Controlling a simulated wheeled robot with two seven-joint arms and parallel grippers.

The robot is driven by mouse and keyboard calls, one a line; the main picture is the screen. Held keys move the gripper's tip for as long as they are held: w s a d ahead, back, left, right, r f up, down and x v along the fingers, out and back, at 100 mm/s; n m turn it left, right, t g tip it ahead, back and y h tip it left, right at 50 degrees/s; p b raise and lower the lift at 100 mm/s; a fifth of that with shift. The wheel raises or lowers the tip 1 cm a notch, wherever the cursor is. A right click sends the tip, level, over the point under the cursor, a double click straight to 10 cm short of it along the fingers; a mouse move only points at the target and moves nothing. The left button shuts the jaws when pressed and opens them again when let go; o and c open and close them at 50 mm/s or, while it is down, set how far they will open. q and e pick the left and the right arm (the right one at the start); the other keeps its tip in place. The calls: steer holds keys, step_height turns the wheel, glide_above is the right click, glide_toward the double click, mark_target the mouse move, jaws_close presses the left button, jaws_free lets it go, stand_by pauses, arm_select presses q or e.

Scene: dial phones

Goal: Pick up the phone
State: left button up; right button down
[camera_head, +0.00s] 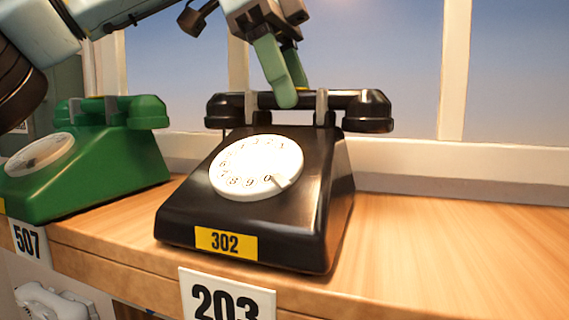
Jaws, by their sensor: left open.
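A black dial phone (320,190) with a white dial and a yellow 302 label stands on the wooden shelf. Its black handset (362,108) rests across the cradle at the top. My left gripper (288,88) comes down from above with its green fingers at the middle of the handset. One finger is in front of the handset and the other shows behind it, so the fingers straddle it. The gripper is open, and I cannot tell whether a finger touches the handset. My right gripper is not in view.
A green dial phone (105,165) stands on the left, with a 507 sign (28,241) below it. A 203 sign (226,298) hangs on the front edge under the black phone. A white phone (55,302) sits lower left. The wooden shelf (450,260) is clear on the right. Windows are behind.

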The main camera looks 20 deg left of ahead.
arm_select(q)
steer(key=shift+f, duration=0.35)
steer(key=shift+a+f, duration=0.2)
steer(key=shift+d, duration=0.2)
steer(key=c, duration=0.6)
jaws_close()
steer(key=shift+a+r, duration=0.1)
steer(key=shift+r, duration=0.05)
